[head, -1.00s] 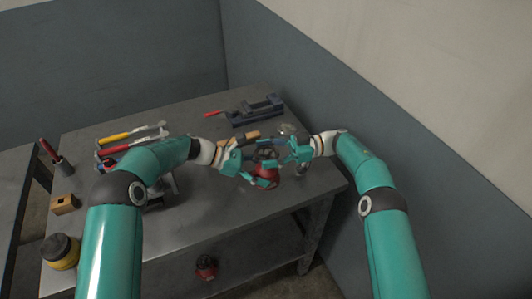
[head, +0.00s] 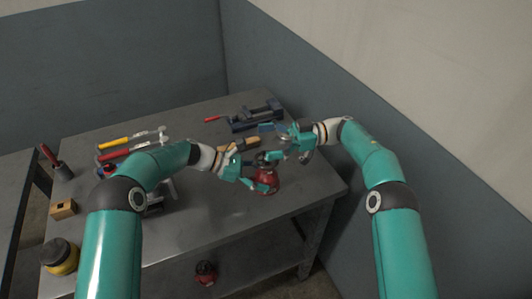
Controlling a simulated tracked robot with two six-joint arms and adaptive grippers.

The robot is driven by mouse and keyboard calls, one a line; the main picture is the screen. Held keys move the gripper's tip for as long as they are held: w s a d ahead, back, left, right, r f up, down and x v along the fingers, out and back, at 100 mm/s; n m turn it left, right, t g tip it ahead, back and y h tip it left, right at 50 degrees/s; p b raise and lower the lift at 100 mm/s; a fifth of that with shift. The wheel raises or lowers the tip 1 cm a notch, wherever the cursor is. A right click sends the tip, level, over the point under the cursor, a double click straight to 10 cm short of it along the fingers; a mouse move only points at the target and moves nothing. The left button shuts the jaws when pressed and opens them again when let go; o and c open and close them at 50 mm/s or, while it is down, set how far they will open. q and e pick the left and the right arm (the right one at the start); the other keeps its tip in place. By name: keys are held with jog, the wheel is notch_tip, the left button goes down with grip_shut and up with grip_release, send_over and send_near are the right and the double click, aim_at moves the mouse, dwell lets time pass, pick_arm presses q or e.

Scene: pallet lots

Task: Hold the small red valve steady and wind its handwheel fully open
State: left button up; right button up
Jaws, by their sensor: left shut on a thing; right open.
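The small red valve (head: 267,183) sits on the grey workbench (head: 225,215), right of the middle. My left gripper (head: 264,174) is shut on the valve from the left and partly covers it. The valve's handwheel is mostly hidden behind the grippers. My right gripper (head: 284,154) is open, just above and behind the valve at its upper right. Whether its fingers touch the handwheel cannot be told.
A dark blue vise (head: 258,116) stands at the back, and a wooden-handled tool (head: 243,145) lies behind the valve. Long-handled tools (head: 128,139) lie at the back left. A wooden block (head: 63,210) and a yellow-black jar (head: 60,256) are near the left edge.

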jog(key=shift+r, duration=1.8)
jog(key=shift+c, duration=0.5)
jog(key=shift+w+d+f+t, duration=0.15)
jog(key=shift+d+f+t, duration=0.15)
jog(key=shift+d, duration=0.1)
jog(key=d+f+m+t, duration=0.4)
jog(key=d+f+t, duration=0.1)
jog(key=t, duration=0.1)
jog(key=m+t, duration=0.2)
jog(key=t, duration=0.1)
send_near(255, 157)
jog(key=shift+h, duration=0.4)
jog(key=x, duration=0.9)
jog(key=shift+w, duration=0.15)
jog(key=shift+d, duration=0.1)
jog(key=shift+c, duration=0.2)
jog(key=c, duration=1)
